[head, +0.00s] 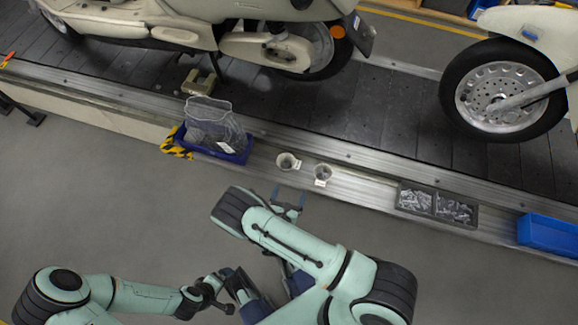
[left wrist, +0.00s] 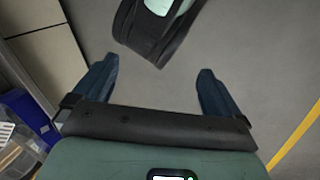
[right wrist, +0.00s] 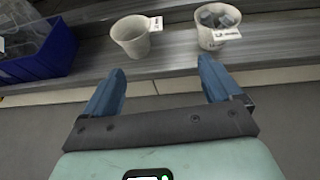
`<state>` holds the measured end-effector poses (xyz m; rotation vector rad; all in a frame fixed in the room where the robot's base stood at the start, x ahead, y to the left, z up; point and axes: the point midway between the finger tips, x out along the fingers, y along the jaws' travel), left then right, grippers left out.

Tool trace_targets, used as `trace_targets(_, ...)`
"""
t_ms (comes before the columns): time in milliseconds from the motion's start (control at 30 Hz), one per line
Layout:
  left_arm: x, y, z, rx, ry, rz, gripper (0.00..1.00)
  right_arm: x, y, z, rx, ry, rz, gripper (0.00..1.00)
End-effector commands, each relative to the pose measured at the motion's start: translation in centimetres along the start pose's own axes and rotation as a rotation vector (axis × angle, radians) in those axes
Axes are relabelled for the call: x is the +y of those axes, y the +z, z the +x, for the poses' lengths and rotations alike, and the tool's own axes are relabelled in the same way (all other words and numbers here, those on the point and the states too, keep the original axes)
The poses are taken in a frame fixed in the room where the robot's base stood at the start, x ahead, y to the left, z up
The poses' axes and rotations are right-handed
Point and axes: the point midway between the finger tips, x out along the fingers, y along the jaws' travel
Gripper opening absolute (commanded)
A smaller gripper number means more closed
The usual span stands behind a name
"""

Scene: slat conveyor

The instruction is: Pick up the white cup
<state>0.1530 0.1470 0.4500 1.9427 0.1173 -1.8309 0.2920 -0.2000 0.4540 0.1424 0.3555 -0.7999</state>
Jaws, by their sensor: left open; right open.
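Two pale cups stand on the metal ledge along the conveyor. The left, off-white cup (head: 288,161) looks empty in the right wrist view (right wrist: 131,42) and has a small white tag on its rim. The right, greyish-white cup (head: 322,174) holds grey pieces and has a tag; it also shows in the right wrist view (right wrist: 212,40). My right gripper (head: 289,195) is open and empty, just short of the ledge and pointing towards the cups, apart from both. My left gripper (left wrist: 155,80) is open and empty over the floor, away from the cups.
A blue bin (head: 217,149) with a mesh basket stands left of the cups. A grey divided tray (head: 436,205) of metal parts and a blue box (head: 548,235) lie to the right. Scooters stand on the slat conveyor (head: 300,110) behind. The grey floor in front is clear.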

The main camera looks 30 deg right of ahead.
Motion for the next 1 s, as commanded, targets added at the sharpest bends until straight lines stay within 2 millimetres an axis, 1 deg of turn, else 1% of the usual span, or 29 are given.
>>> trace_targets(33, -0.1, 0.1, 0.5, -0.002, 0.000, 0.002, 0.99, 1.4, -0.6, 0.0, -0.011, 0.062, -0.019, 0.91)
trace_targets(67, 0.0, 0.1, 0.6, -0.002, 0.000, 0.003, 0.99, 2.0, -0.6, -0.1, -0.017, 0.090, -0.027, 0.91)
trace_targets(100, 0.0, 0.1, 0.7, -0.002, 0.000, 0.003, 0.99, 2.6, -0.7, -0.1, -0.021, 0.116, -0.035, 0.91)
trace_targets(167, 0.0, 0.1, 0.8, 0.001, 0.000, 0.003, 0.99, 3.1, -0.7, 0.2, -0.025, 0.135, -0.039, 0.91)
trace_targets(267, -0.1, -0.4, 1.1, 0.014, -0.001, 0.001, 0.99, 3.3, -0.7, 1.6, -0.027, 0.138, -0.039, 0.91)
trace_targets(400, -0.4, -1.5, 1.9, 0.044, -0.003, -0.001, 0.99, 3.6, -0.6, 4.5, -0.026, 0.136, -0.038, 0.91)
trace_targets(500, -0.6, -2.2, 2.3, 0.063, -0.004, -0.003, 0.99, 3.9, -0.6, 6.2, -0.025, 0.135, -0.038, 0.91)
trace_targets(600, -0.7, -2.7, 2.5, 0.077, -0.005, -0.004, 0.99, 4.0, -0.6, 7.3, -0.024, 0.135, -0.040, 0.91)
trace_targets(767, -0.8, -3.0, 2.7, 0.087, -0.005, -0.005, 0.99, 4.1, -0.5, 8.1, -0.023, 0.135, -0.041, 0.91)
trace_targets(867, -0.9, -3.5, 3.0, 0.099, -0.006, -0.005, 0.99, 4.2, -0.5, 8.9, -0.023, 0.134, -0.039, 0.91)
trace_targets(1000, -1.2, -4.7, 3.8, 0.132, -0.008, -0.008, 0.99, 4.3, -0.5, 11.0, -0.024, 0.133, -0.038, 0.91)
